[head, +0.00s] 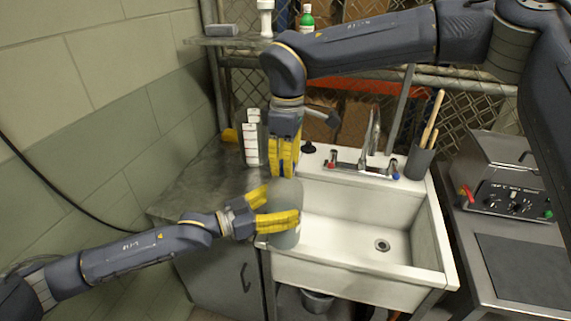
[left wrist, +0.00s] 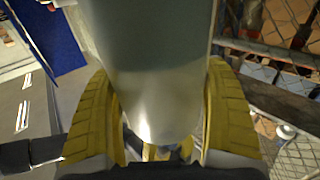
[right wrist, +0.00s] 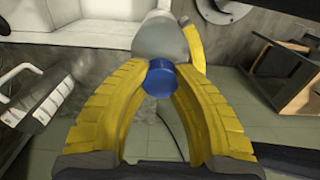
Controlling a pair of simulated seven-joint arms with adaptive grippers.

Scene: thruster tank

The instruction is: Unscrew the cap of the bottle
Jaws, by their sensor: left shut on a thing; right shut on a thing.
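A grey bottle (head: 284,228) stands upright in the head view at the left end of the sink. My left gripper (head: 280,208) is shut around its body from the left. The bottle's smooth grey side fills the middle of the left wrist view (left wrist: 150,60). My right gripper (head: 284,172) points down from above, with its yellow fingers at the bottle's top. In the right wrist view a blue cap (right wrist: 160,78) sits between the fingertips of the right gripper, on top of the grey bottle. The fingers hide the cap in the head view.
The white sink (head: 345,235) with its faucet (head: 372,135) lies to the right of the bottle. A grey cup with wooden sticks (head: 418,160) stands at its back right corner. A white labelled container (head: 251,140) is behind on the metal counter (head: 200,185).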

